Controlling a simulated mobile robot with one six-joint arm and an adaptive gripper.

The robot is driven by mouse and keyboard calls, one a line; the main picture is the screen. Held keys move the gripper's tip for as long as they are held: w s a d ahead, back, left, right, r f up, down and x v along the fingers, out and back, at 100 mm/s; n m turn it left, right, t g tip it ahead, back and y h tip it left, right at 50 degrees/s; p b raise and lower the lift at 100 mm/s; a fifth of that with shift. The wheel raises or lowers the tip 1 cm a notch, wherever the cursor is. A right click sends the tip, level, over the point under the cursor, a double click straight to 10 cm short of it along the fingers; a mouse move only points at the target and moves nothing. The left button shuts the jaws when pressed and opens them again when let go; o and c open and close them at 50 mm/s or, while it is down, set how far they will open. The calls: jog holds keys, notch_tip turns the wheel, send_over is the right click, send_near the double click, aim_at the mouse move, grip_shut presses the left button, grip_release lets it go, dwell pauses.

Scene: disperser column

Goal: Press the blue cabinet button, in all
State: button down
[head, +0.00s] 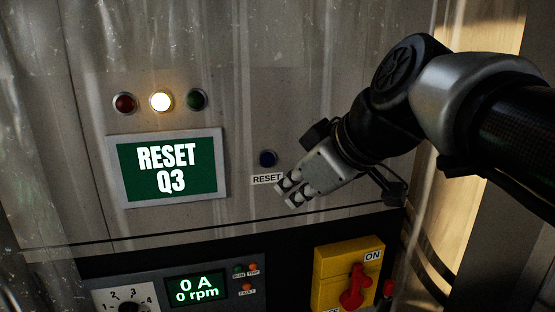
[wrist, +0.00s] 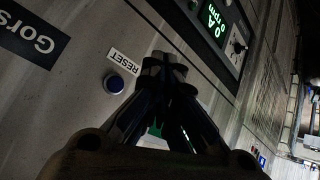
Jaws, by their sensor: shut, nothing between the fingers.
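The blue button (head: 267,159) sits on the grey cabinet front, just above a white RESET label (head: 266,179). It also shows in the wrist view (wrist: 115,84), a round blue cap in a pale ring, beside the label (wrist: 124,62). My gripper (head: 287,197) is shut and empty. In the head view its fingertips are below and a little right of the button, by the label's right end. In the wrist view the fingertips (wrist: 164,68) are right of the button. The gap between fingertips and panel cannot be told.
A green display (head: 168,170) reads RESET Q3. Above it are red, lit white (head: 161,101) and green lamps. Bare panel surrounds the button's left and top.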

aim_at(268, 160)
jog(key=shift+w+a+p, duration=0.4)
jog(key=shift+w+p, duration=0.15)
jog(key=shift+w, duration=0.85)
jog(key=shift+w+a+p, duration=0.4)
jog(key=shift+w+p, duration=0.15)
jog(key=shift+w, duration=0.8)
jog(key=shift+w+a+p, duration=0.4)
jog(key=shift+w+p, duration=0.15)
jog(key=shift+w, duration=0.85)
jog(key=shift+w, duration=0.15)
jog(key=shift+w+a, duration=0.1)
jog(key=shift+w, duration=0.2)
jog(key=shift+w+a, duration=0.15)
jog(key=shift+w, duration=0.3)
jog(key=shift+s, duration=0.1)
jog(key=shift+s+d+b, duration=0.25)
jog(key=shift+s+b, duration=0.2)
jog(key=shift+s, duration=0.4)
